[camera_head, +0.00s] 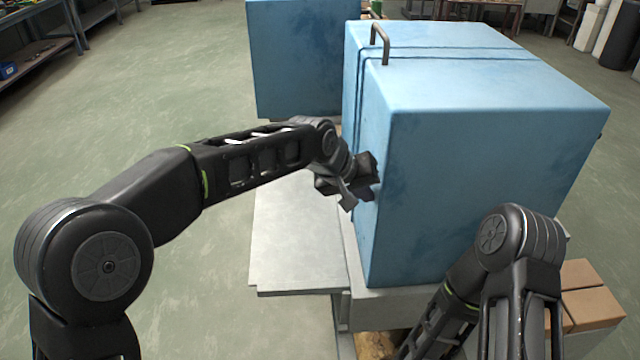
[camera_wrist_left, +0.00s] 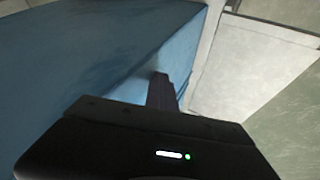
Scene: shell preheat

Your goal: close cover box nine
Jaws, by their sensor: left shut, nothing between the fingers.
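A large blue box (camera_head: 480,150) with a bent metal handle (camera_head: 380,42) on its top left edge stands in front of me. A seam runs across its top and down its left side. I cannot tell a number on it. My left gripper (camera_head: 362,188) is at the box's left face, close to it; I cannot tell whether it touches. In the left wrist view the blue face (camera_wrist_left: 100,50) fills the left side, and the shut finger (camera_wrist_left: 161,90) lies over its edge. My right arm shows at the lower right, but its gripper is out of view.
A second blue box (camera_head: 300,60) stands behind on the left. A flat grey plate (camera_head: 295,235) sticks out left of the near box. Brown cartons (camera_head: 590,300) lie at the lower right. Shelving (camera_head: 40,50) stands far left. The floor on the left is clear.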

